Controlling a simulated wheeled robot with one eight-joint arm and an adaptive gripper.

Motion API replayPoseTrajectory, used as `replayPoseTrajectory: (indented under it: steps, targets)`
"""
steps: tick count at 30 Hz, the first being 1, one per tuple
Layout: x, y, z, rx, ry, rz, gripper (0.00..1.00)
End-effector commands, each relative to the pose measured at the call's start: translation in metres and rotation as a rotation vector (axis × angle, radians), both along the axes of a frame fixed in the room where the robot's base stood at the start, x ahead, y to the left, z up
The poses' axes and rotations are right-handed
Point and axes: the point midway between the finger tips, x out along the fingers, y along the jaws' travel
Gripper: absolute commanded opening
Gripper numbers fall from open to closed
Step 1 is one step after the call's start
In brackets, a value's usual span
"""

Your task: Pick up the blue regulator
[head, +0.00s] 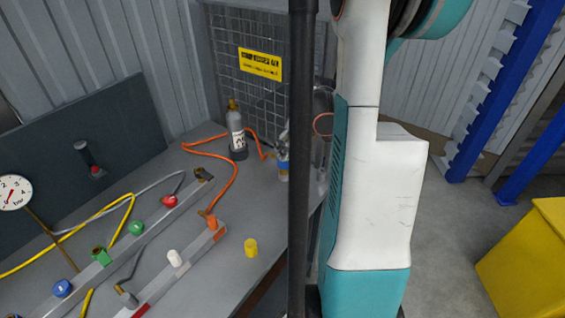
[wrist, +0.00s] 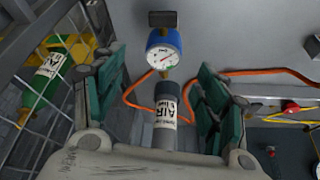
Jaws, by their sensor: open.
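The blue regulator (wrist: 163,47) shows in the wrist view, with a round white dial and a dark block at its top end. It lies between and slightly beyond the fingertips of my gripper (wrist: 158,72), which is open with its teal-padded fingers apart. I see no finger closed on it. In the head view a small blue and silver item on the bench, likely the same regulator (head: 283,165), stands just left of the dark pole. My gripper cannot be made out in the head view.
A grey AIR cylinder (wrist: 165,115) shows between my fingers; a grey cylinder (head: 237,138) also stands on the bench (head: 200,183). An orange hose (head: 232,181) curls around it. A wire mesh panel (head: 258,92) rises behind. A yellow cap (head: 251,247) lies near the bench's front edge.

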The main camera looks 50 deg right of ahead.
Motion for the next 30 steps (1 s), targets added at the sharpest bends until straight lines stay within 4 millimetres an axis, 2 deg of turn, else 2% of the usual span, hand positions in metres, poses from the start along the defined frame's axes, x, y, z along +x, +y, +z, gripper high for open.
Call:
replayPoseTrajectory:
  steps: [1,6,14,24,30]
  targets:
    - [0.005,-0.001,-0.013,-0.001,0.000,0.002,0.67]
    - [0.014,-0.002,-0.036,-0.001,0.000,0.001,0.67]
    - [0.019,-0.003,-0.048,-0.002,0.000,-0.001,0.67]
    - [0.033,-0.001,-0.090,-0.002,-0.001,-0.001,0.67]
    - [0.035,-0.001,-0.092,-0.002,-0.001,-0.002,0.67]
